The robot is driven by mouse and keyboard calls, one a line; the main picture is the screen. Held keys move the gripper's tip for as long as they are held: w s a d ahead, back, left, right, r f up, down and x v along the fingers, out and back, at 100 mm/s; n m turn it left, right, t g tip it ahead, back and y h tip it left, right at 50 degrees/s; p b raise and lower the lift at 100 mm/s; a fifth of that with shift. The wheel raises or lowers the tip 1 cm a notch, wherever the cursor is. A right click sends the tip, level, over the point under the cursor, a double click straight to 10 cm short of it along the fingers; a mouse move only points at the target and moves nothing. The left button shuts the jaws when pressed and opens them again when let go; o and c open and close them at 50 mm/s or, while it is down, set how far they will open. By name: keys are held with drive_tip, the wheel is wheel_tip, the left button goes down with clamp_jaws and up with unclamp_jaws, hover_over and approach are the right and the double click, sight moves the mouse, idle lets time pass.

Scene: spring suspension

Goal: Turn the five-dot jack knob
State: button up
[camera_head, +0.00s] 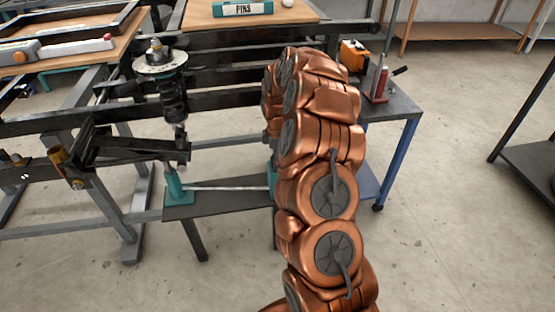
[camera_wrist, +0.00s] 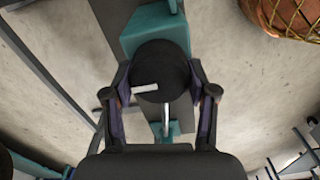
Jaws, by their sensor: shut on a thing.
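A round black knob (camera_wrist: 162,66) with a short white bar mark on its face fills the space between my fingers in the wrist view. My gripper (camera_wrist: 159,82) is shut on its two sides. I see no dots, so I cannot tell whether this is the five-dot knob. A teal jack housing (camera_wrist: 152,27) lies behind the knob. In the head view, my copper arm hides the gripper and knob; only a sliver of teal housing (camera_head: 271,174) shows beside it.
Another teal jack (camera_head: 174,184) stands at the left end of the dark bench (camera_head: 228,206), with a silver rod (camera_head: 225,188) between them. A spring strut (camera_head: 172,98) and black suspension arm (camera_head: 125,147) hang above left. A cart (camera_head: 398,106) stands right.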

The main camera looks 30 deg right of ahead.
drive_tip(key=o, duration=1.2)
drive_tip(key=shift+c, duration=0.2)
wheel_tip(320, 180, up, 12)
